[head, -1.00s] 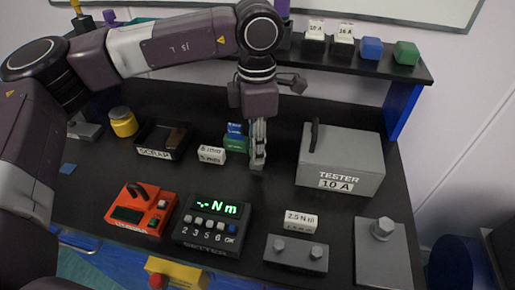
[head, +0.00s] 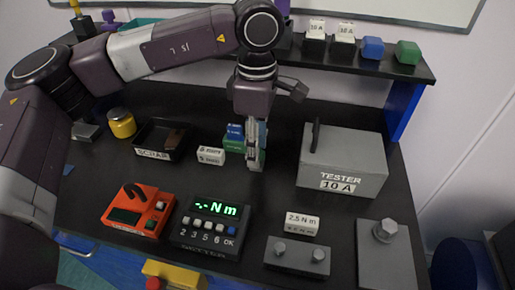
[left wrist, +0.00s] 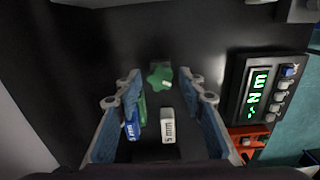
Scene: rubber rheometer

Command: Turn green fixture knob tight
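The green knob (left wrist: 160,76), lobed and with a pale mark, shows in the left wrist view between the fingertips of my left gripper (left wrist: 159,84). That gripper is open, with a gap on both sides of the knob. In the head view my left gripper (head: 256,163) points down over the black bench, beside a blue block (head: 235,131) and a green block (head: 233,146). I cannot make out the knob in the head view; the fingers may hide it. My right gripper is not in view.
A white label block (head: 210,155) stands close left of the gripper. A grey tester box (head: 342,160) stands to the right. The black setter (head: 208,226), orange device (head: 139,210) and grey bolt block (head: 297,257) are in front. A scrap tray (head: 153,154) lies left.

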